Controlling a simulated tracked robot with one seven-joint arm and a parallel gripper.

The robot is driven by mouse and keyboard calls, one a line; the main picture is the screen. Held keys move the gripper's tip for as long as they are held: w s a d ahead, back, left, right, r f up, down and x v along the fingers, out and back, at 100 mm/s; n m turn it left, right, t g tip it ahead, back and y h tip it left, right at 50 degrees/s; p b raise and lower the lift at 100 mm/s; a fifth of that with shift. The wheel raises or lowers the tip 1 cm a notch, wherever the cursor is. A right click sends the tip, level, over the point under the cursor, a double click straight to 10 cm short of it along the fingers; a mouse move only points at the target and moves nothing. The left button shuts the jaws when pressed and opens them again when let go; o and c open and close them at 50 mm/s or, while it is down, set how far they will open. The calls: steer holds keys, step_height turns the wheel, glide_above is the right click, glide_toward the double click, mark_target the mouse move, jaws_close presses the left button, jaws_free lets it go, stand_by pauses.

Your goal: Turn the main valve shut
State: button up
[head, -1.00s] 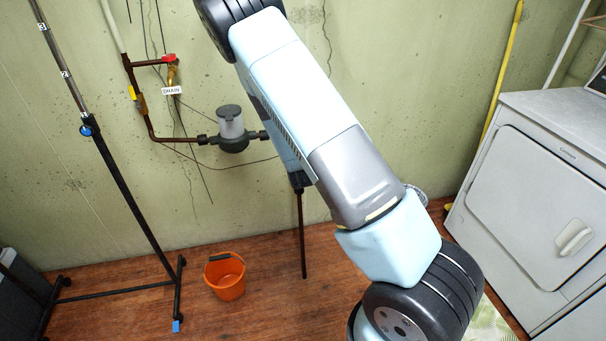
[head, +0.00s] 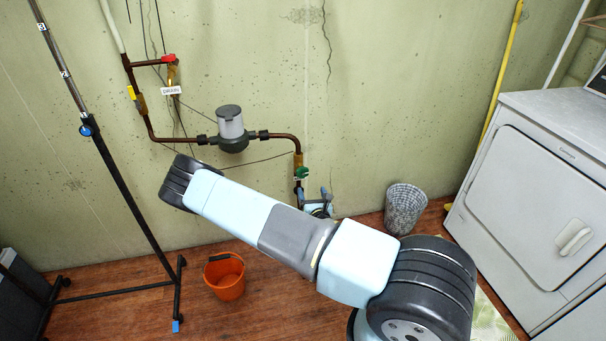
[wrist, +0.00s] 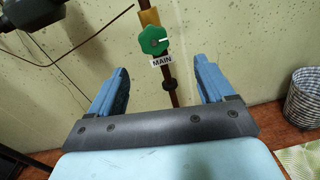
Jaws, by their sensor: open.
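The main valve has a green round handle (wrist: 154,40) with a white mark, on a brass body in a vertical copper pipe. A white MAIN label (wrist: 162,60) hangs just below it in the wrist view. The green handle also shows small in the head view (head: 302,173). My gripper (wrist: 160,65) is open and empty. In the wrist view its blue fingers stand left and right of the pipe, with the handle above and between the tips, apart from both. In the head view my gripper (head: 318,202) is just below the handle, partly hidden by my arm.
A red-handled valve (head: 168,59) labelled DRAIN, a yellow-handled valve (head: 132,93) and a grey meter (head: 231,125) are on the wall piping.

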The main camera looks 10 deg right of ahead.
mark_target(303, 174)
steer(key=shift+n+y, duration=0.5)
steer(key=shift+n, duration=0.4)
steer(key=w, duration=1.3)
steer(key=shift+w+a+f, duration=0.15)
steer(key=shift+a+f, duration=0.05)
steer(key=shift+f, duration=0.05)
steer(key=c, duration=0.9)
steer(key=shift+d, duration=0.2)
steer(key=shift+c, duration=0.5)
steer(key=shift+a, duration=0.15)
